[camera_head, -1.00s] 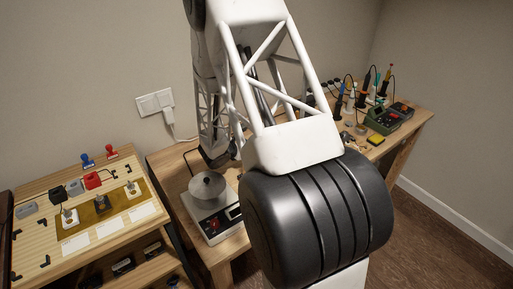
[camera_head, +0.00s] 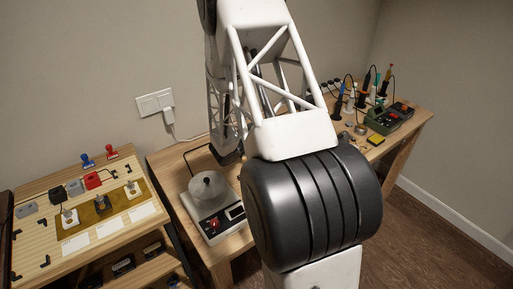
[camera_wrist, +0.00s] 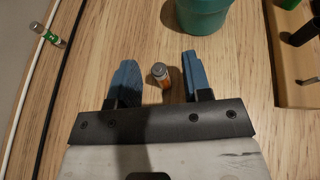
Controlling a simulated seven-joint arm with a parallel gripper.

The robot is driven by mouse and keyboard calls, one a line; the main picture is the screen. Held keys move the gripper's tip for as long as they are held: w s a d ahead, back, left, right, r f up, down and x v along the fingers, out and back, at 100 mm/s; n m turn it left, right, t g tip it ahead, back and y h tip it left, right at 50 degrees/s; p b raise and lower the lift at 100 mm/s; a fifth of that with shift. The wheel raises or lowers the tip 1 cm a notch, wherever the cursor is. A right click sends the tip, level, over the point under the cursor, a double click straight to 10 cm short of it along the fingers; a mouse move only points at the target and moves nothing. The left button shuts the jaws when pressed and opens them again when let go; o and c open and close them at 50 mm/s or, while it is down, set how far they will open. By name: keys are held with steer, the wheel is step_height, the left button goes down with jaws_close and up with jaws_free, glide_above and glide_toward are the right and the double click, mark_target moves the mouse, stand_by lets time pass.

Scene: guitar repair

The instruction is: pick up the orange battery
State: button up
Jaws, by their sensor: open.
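The battery (camera_wrist: 165,87), with a grey metal end and an orange body, is in the wrist view on the wooden table top. My gripper (camera_wrist: 160,72) is open, with one blue finger on each side of the battery. Gaps show between the battery and both fingers. The lower part of the battery is partly hidden by the gripper's dark front edge. I cannot tell how high the fingers are above the table. In the head view my arm hides the gripper and the battery.
A teal container (camera_wrist: 203,14) stands just beyond the right finger. A wooden holder (camera_wrist: 290,75) is at right. The head view shows a hot plate (camera_head: 211,212) on the workbench.

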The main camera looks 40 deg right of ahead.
jaws_close()
stand_by(0.3)
steer(key=shift+r, duration=0.15)
step_height(320, 180, up, 10)
stand_by(0.9)
steer(key=shift+f, duration=0.3)
stand_by(0.5)
